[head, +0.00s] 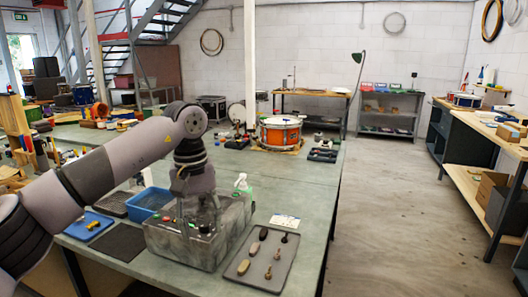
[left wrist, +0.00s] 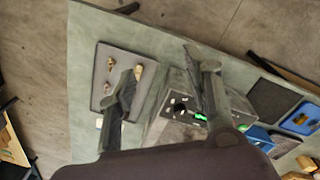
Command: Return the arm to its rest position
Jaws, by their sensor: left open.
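My left arm (head: 120,155) comes in from the left and bends down over the green-grey bench. My left gripper (head: 195,222) points down at the grey box with buttons on top (head: 185,248). In the left wrist view the gripper (left wrist: 163,70) shows two fingers spread apart, with nothing seen between them. The box (left wrist: 168,130) appears under and beside the right finger. Whether the fingertips touch the box I cannot tell. My right gripper is not in view.
A dark tray (head: 243,281) with several small parts lies right of the box. A blue bin (head: 150,200), a black mat (head: 118,243) and a blue tray (head: 78,231) lie left. Floor at right is clear.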

